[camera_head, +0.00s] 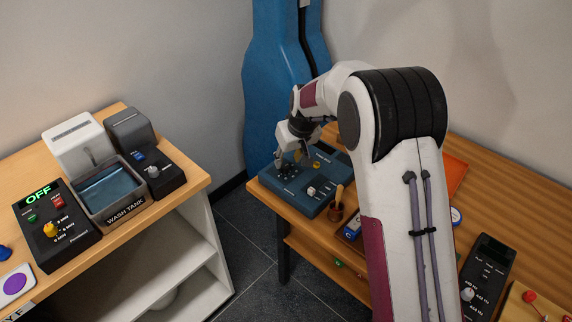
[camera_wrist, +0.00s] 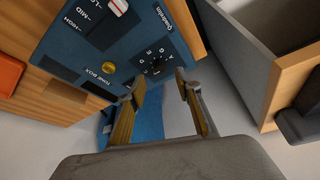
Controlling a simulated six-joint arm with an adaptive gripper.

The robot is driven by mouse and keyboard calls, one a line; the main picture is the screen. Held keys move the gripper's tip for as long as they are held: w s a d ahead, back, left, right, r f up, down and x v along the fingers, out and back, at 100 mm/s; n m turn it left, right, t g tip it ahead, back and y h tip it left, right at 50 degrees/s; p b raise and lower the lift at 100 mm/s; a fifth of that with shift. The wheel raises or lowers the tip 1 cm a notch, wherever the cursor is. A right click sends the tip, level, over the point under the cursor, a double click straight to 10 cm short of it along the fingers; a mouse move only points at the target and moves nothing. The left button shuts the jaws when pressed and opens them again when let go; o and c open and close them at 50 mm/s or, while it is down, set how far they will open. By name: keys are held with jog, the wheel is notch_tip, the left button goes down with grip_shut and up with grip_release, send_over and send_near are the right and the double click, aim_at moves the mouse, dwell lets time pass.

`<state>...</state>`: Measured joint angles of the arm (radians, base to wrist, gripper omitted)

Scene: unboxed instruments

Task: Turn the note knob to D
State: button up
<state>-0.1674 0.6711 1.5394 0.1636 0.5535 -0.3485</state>
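The blue tune box (camera_head: 297,200) stands on the right-hand wooden table, and it fills the upper middle of the wrist view (camera_wrist: 75,45). Its small black note knob (camera_wrist: 156,67) sits in a ring of white letters; which letter it points at is too small to tell. My gripper (camera_head: 288,166) is over the left part of the box in the head view and hides much of the dial there. In the wrist view my gripper (camera_wrist: 160,79) is open, with one finger on each side of the knob's lower side. The fingers look apart from the knob; contact cannot be made out.
The box also has a yellow knob (camera_wrist: 108,67) and a white LOW-MID-HIGH switch (camera_wrist: 118,6). A small brown pot (camera_head: 336,211) stands beside the box. A blue instrument case (camera_head: 262,90) stands behind. The left bench holds a wash tank (camera_head: 127,208) and control boxes.

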aim_at(285, 167)
jog(key=shift+x, duration=2.4)
jog(key=shift+c, duration=0.4)
grip_shut()
